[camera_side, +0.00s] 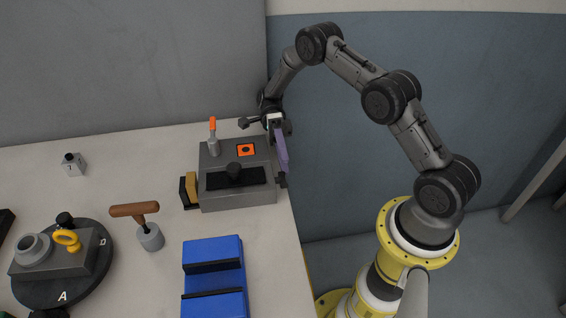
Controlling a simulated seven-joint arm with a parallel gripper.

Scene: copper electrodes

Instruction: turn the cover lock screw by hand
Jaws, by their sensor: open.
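A grey box-shaped fixture (222,199) stands near the right edge of the table. I cannot tell which part is the cover lock screw. An orange square with a dark centre (246,150) is on the fixture's top, and an orange-tipped grey post (213,137) stands at its back left. My gripper (279,132) is open at the fixture's back right corner, above a purple panel (281,154). I cannot tell whether it touches the panel; the fingertips are small and partly hidden.
A blue block (227,250) with black strips lies in front of the fixture. A brown-handled tool (149,233) stands in a grey cylinder to the left. A dark turntable (88,285) with grey parts and a yellow ring is further left. A small marked block (74,165) stands at the back left.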

